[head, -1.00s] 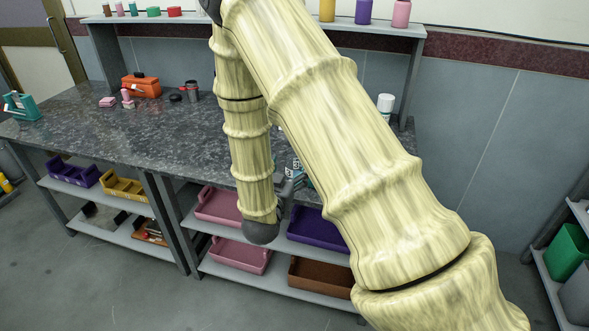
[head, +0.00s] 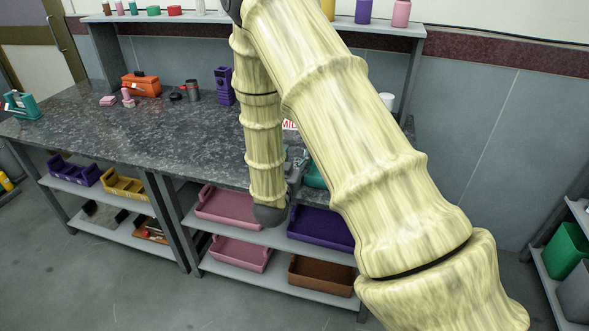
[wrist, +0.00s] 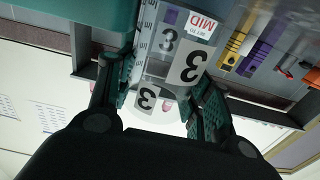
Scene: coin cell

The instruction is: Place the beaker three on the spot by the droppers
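In the wrist view, beaker three (wrist: 165,62) is a clear vessel with black "3" labels and graduation marks. It sits between the two teal-padded fingers of my gripper (wrist: 165,95), which appear shut on it. In the head view my arm hides most of the gripper (head: 297,160) and the beaker, near the front edge of the grey speckled bench (head: 150,135). A white card with red "MID" lettering (wrist: 204,24) shows beyond the beaker in the wrist view. I cannot clearly identify the droppers or the spot by them.
A purple device (head: 224,86), an orange toolbox (head: 141,86) and small dark items stand toward the back of the bench. A teal object (head: 315,176) is partly hidden behind my arm. Yellow (wrist: 238,42) and purple items show in the wrist view. The bench's left-middle surface is clear.

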